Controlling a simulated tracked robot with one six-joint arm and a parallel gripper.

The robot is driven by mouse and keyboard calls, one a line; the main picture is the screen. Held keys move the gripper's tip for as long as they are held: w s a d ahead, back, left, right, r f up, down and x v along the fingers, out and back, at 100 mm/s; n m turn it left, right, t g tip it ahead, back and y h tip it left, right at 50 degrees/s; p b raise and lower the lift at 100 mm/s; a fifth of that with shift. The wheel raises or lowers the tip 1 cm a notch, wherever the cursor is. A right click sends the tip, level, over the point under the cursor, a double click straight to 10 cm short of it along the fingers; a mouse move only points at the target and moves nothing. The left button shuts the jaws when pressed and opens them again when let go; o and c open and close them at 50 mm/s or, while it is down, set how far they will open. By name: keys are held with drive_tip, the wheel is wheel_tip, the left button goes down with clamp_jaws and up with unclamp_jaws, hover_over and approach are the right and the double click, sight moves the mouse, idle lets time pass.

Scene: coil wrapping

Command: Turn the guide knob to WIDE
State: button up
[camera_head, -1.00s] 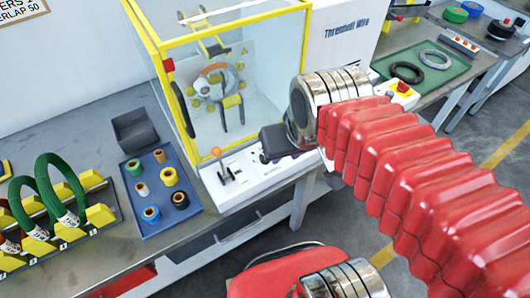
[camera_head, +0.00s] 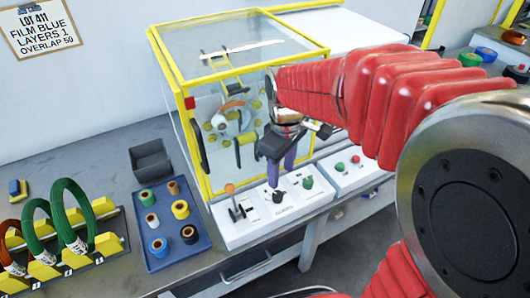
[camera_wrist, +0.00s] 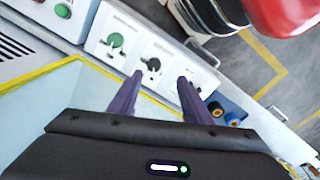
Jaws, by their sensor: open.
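A black knob (camera_head: 278,196) sits on the white control panel (camera_head: 250,232) at the front of the glass-walled machine. It also shows in the wrist view (camera_wrist: 152,64). A green knob (camera_head: 308,182) is to its right; in the wrist view it is at the left (camera_wrist: 115,41). The panel lettering is too small to read, so I cannot tell which knob is the guide knob or its setting. My gripper (camera_head: 281,178) points down at the panel, its purple fingers apart and empty. In the wrist view, the black knob appears between and just beyond the fingertips (camera_wrist: 160,76); contact cannot be told.
An orange-topped lever (camera_head: 231,190) stands left of the black knob. The yellow-framed enclosure (camera_head: 185,120) rises close behind. A blue tray (camera_head: 172,262) of tape rolls and a rack with green coils (camera_head: 80,211) are to the left. A wall sign (camera_head: 40,32) reads film blue, layers 1, overlap 50.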

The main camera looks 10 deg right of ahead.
sight(277, 194)
drive_tip(key=n, duration=0.2)
drive_tip(key=w+n, duration=0.1)
drive_tip(key=n, duration=0.1)
drive_tip(key=w+r+n, duration=0.1)
drive_tip(key=n, duration=0.1)
drive_tip(key=shift+w+r, duration=0.1)
drive_tip(key=shift+w, duration=0.05)
wheel_tip(277, 194, down, 14)
drive_tip(key=shift+w+r, duration=0.1)
drive_tip(key=shift+w, duration=0.05)
idle(0.7)
drive_tip(key=shift+c, duration=0.2)
drive_tip(key=c, duration=1)
